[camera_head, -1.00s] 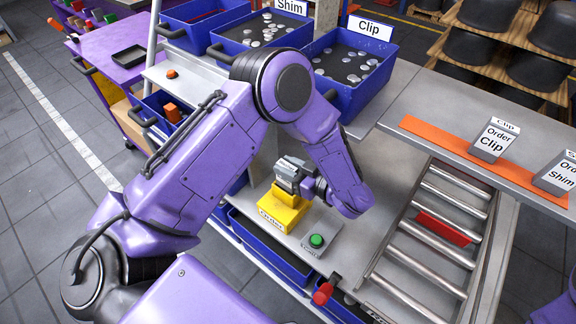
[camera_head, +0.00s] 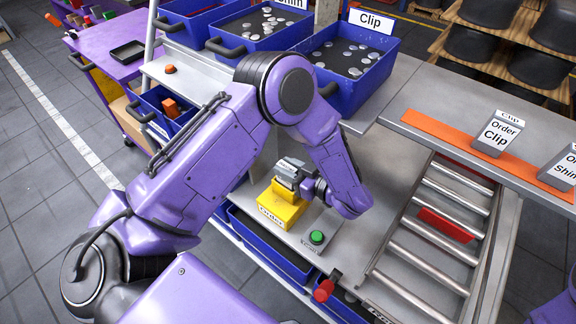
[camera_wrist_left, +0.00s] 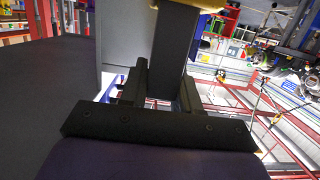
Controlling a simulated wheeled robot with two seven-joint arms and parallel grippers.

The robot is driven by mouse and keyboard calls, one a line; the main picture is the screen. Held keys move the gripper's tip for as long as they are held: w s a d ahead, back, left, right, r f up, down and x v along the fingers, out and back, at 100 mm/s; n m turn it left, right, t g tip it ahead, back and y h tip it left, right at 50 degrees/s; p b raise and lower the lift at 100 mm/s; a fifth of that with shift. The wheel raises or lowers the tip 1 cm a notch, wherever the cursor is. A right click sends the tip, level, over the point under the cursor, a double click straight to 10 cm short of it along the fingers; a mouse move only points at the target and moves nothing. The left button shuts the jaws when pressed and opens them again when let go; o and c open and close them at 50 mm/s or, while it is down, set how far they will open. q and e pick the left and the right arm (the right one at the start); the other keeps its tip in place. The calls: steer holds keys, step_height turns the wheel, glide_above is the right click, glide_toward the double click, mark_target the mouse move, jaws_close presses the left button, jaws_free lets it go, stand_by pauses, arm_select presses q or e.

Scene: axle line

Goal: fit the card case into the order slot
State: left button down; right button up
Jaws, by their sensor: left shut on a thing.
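The card case (camera_head: 287,172) is a small grey block in the head view. It stands over the yellow holder (camera_head: 283,207) marked Order, which I take for the order slot. My left gripper (camera_head: 303,183) is shut on the case from the right side. In the left wrist view the case (camera_wrist_left: 175,40) is a dark grey slab between the two fingers (camera_wrist_left: 162,90), with a yellow edge (camera_wrist_left: 205,4) at the top. The case's lower end is hidden, so I cannot tell whether it is inside the slot. My right gripper is out of view.
A green button (camera_head: 317,237) and a red knob (camera_head: 324,291) are in front of the holder. A roller track (camera_head: 430,238) with a red plate (camera_head: 446,225) lies to the right. Order cards (camera_head: 498,134) stand on an orange strip. Blue bins (camera_head: 350,62) stand behind.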

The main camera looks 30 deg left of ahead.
arm_select(q)
steer(key=shift+f+b, duration=0.7)
steer(key=shift+f, duration=0.5)
steer(key=c, duration=0.7)
jaws_free()
steer(key=shift+c, duration=0.2)
steer(key=b+v, duration=0.3)
steer(key=v, duration=0.7)
steer(key=shift+d, duration=0.25)
steer(key=shift+s+r, duration=0.1)
